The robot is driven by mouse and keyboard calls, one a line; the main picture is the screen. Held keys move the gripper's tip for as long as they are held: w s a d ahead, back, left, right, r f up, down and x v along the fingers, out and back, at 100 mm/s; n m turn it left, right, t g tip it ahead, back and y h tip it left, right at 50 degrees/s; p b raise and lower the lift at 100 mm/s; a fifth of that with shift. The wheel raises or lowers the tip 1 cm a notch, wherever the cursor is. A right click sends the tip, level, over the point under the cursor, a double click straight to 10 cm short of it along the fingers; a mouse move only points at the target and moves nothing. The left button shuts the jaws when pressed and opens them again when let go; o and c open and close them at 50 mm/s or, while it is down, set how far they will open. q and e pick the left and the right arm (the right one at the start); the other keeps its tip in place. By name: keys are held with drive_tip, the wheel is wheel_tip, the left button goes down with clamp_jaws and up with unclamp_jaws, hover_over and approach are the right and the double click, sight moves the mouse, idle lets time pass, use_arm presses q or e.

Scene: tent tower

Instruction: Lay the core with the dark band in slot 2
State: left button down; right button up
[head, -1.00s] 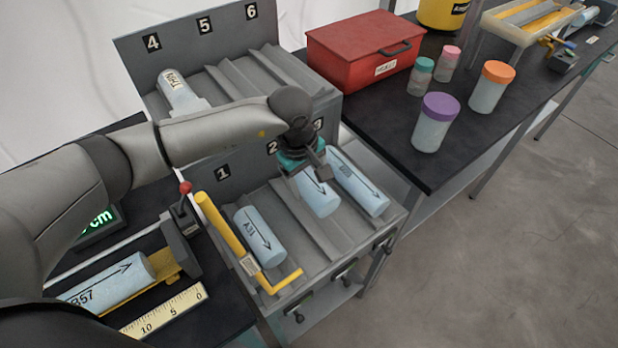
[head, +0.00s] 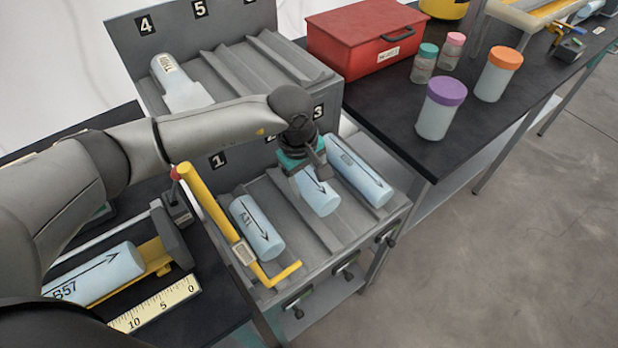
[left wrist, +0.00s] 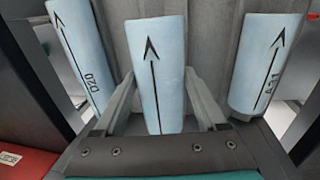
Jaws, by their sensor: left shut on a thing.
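My left gripper (head: 312,173) points down over the lower tier of the grey rack (head: 320,245), at slot 2. It is shut on a pale blue core (head: 321,197) with an arrow along it, which also shows between the fingers in the left wrist view (left wrist: 158,60). The core is in line with slot 2, between the ridges; whether it touches the bottom I cannot tell. Core A31 (head: 257,228) lies in slot 1 and core D20 (head: 360,172) in slot 3. I can make out no dark band on any core. My right gripper is not in view.
Core B57 (head: 100,275) lies on the yellow cradle by a ruler (head: 155,303) at left. A yellow angled bar (head: 215,212) borders slot 1. A white labelled piece (head: 178,85) lies in slot 4. A red box (head: 365,45) and lidded jars stand on the right bench.

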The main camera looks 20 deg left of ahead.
use_arm(q)
drive_tip(key=shift+f+b, duration=1.8)
drive_tip(key=shift+f, duration=0.4)
drive_tip(key=shift+f+b, duration=0.25)
drive_tip(key=shift+b, duration=0.1)
unclamp_jaws()
drive_tip(key=shift+f, duration=0.1)
wheel_tip(320, 180, up, 15)
drive_tip(key=s+a+p, duration=0.1)
drive_tip(key=s+p, duration=0.1)
drive_tip(key=shift+a, duration=0.3)
drive_tip(key=shift+r, duration=0.2)
